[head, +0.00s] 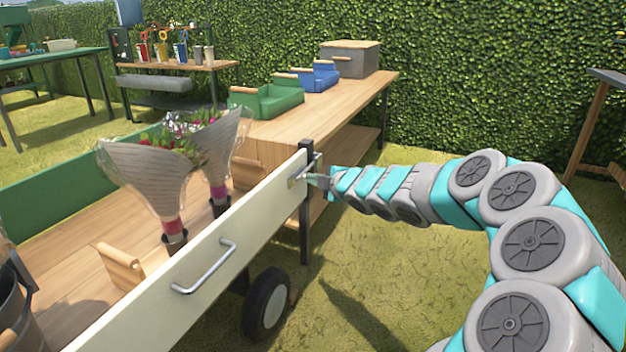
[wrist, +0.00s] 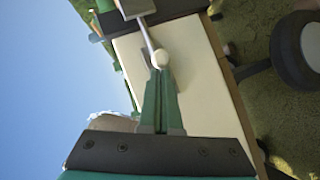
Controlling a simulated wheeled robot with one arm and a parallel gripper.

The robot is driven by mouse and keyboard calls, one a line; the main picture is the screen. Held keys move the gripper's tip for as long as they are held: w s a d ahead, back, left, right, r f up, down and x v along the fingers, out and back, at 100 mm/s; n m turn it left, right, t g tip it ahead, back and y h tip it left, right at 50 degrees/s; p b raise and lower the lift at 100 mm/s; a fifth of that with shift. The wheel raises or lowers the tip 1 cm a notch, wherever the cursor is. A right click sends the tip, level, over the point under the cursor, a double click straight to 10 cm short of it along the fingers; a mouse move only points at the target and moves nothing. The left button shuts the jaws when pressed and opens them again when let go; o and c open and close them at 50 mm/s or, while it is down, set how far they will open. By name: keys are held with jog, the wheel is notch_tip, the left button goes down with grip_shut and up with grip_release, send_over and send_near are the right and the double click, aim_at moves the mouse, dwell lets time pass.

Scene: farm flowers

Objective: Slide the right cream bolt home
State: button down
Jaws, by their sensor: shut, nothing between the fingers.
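The right bolt shows in the wrist view as a metal rod (wrist: 149,36) with a round cream knob (wrist: 161,58) at its end. The rod runs up to a grey bracket (wrist: 135,7) at the top. My gripper (wrist: 161,76) is shut and empty, its green fingertips right at the knob; I cannot tell whether they touch it. In the head view my gripper (head: 316,181) is at the far end of the cart's cream side board (head: 215,250), beside the dark post (head: 306,225). The bolt is small and partly hidden there.
A metal handle (head: 205,268) sticks out from the cream board. Two wrapped bouquets (head: 165,185) stand in the cart behind it. A wheel (head: 267,303) is below the board. A wooden table (head: 345,95) with green and blue trays stands beyond. Grass to the right is open.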

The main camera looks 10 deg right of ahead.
jog(key=shift+w+d+f+p, duration=0.15)
jog(key=shift+w+d+p, duration=0.45)
jog(key=shift+p, duration=0.25)
